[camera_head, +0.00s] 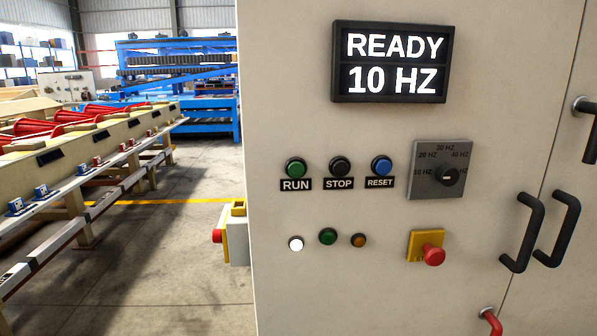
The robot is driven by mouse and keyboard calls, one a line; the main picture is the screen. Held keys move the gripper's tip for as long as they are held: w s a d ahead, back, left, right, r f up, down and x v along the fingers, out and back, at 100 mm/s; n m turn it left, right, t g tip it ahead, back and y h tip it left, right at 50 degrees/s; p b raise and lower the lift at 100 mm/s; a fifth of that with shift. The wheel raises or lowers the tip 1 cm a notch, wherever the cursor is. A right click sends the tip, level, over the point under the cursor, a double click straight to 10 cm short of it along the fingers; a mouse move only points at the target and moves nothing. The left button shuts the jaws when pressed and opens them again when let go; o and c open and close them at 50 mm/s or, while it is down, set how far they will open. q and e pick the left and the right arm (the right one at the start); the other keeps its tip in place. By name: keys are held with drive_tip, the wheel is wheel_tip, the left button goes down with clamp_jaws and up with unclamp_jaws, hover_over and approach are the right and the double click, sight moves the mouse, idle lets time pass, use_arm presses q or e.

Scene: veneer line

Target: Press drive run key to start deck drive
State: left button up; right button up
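The green RUN key (296,168) sits on the front of a beige cabinet (290,90), above its RUN label. The black STOP key (340,166) and blue RESET key (381,165) are to its right in the same row. A display (391,62) above reads READY and 10 HZ. The deck (85,145), a long cream frame with red conical parts, stands at the left. No gripper or arm of mine is in view.
A rotary frequency selector (440,170), a red mushroom button (432,255) on yellow and black door handles (522,232) are on the cabinet. A lit white lamp (296,243) sits below RUN. A yellow-grey box (235,235) juts from the cabinet's left side. Floor (170,260) is clear between deck and cabinet.

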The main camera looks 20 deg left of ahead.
use_arm(q)
drive_tip(key=shift+c, duration=0.2)
clamp_jaws()
idle(0.3)
idle(1.3)
